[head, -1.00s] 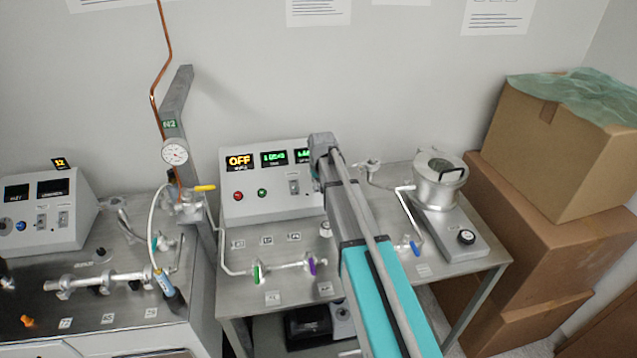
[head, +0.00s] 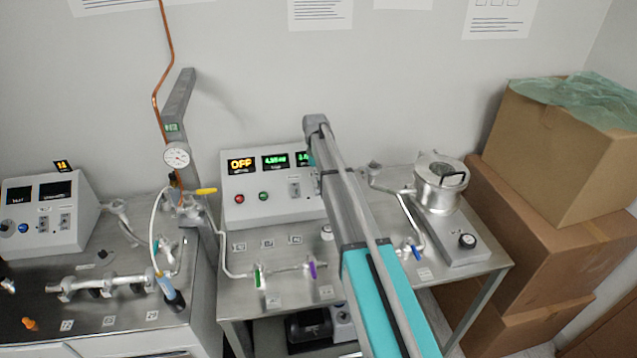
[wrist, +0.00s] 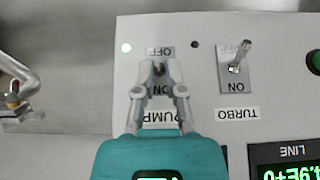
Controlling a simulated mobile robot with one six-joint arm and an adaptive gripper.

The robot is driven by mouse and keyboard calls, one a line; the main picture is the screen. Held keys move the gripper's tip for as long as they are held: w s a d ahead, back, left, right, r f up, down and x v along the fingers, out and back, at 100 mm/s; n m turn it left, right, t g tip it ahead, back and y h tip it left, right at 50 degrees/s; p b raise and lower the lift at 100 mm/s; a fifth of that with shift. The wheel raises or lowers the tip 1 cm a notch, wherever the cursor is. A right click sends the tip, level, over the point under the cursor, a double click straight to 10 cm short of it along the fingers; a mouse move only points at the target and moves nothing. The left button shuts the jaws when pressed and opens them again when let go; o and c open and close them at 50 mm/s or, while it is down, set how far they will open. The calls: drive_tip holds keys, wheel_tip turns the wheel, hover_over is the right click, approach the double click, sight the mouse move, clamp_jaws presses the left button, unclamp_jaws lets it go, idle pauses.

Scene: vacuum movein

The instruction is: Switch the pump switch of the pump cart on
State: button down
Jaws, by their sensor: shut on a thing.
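My gripper (wrist: 158,78) is at the pump switch (wrist: 159,68) on the control panel (head: 266,207), its fingertips closed on the small toggle. The toggle is mostly hidden between the fingers, so its exact tilt is hard to read. In the wrist view the OFF mark is beyond the fingertips and the ON mark lies between the fingers, above the PUMP label (wrist: 159,117). A lit pale green lamp (wrist: 126,47) shows beside the switch plate.
The turbo switch (wrist: 240,55) is close beside my gripper, its lever leaning towards OFF. The panel's yellow display (head: 241,165) reads OFF. The pump cart's top (head: 235,302) carries tubing with green and purple valve handles. Cardboard boxes (head: 560,155) stand at the right.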

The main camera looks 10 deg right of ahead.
idle(0.3)
drive_tip(key=c, duration=0.7)
unclamp_jaws()
drive_tip(key=shift+s, duration=0.1)
drive_tip(key=s+t, duration=0.1)
drive_tip(key=s, duration=0.9)
drive_tip(key=s+t, duration=0.1)
drive_tip(key=s, duration=0.9)
drive_tip(key=s+f+t, duration=0.1)
drive_tip(key=s+t, duration=0.1)
drive_tip(key=s, duration=0.8)
drive_tip(key=shift+s+a+f, duration=0.1)
drive_tip(key=shift+s, duration=0.25)
